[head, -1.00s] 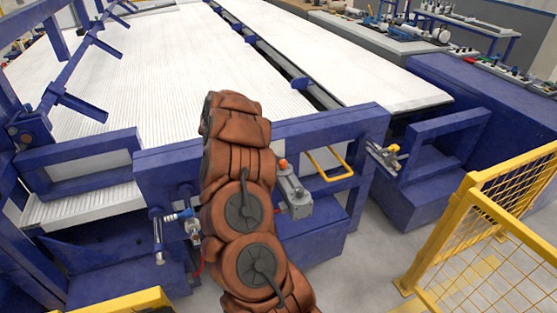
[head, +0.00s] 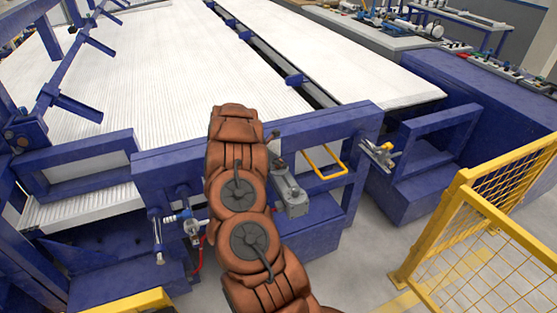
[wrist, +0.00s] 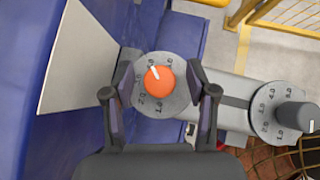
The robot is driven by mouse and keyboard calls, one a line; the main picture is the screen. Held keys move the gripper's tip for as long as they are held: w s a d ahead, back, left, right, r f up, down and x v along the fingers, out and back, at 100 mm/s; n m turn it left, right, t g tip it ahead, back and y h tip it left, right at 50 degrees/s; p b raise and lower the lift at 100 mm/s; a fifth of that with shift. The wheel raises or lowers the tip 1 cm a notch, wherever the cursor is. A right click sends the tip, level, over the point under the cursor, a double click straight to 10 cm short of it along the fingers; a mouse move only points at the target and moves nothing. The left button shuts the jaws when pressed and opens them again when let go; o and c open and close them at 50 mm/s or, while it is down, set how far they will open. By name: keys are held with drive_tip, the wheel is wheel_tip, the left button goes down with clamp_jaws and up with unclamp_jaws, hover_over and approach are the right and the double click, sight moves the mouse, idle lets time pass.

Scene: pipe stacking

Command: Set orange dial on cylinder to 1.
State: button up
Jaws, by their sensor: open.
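In the wrist view, the orange dial (wrist: 158,77) sits on a round grey plate with figures around its edge. Its white pointer aims up and slightly left in the picture; I cannot read for sure which figure it meets. My gripper (wrist: 160,92) is open, with one finger left and one right of the plate and the dial between them. I cannot tell whether the fingers touch it. In the head view, the grey cylinder (head: 291,196) is mounted on the blue frame beside my arm. The orange dial is not clearly visible there.
A second dial with a dark knob (wrist: 296,116) sits right of the orange one. A blue frame (head: 345,125) backs the cylinder, with a yellow handle (head: 326,162) nearby. A yellow mesh fence (head: 490,215) stands at the right, with free floor before it.

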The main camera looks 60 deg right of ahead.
drive_tip(key=shift+d+f, duration=0.1)
drive_tip(key=shift+f, duration=0.05)
drive_tip(key=shift+c, duration=0.2)
clamp_jaws()
idle(0.3)
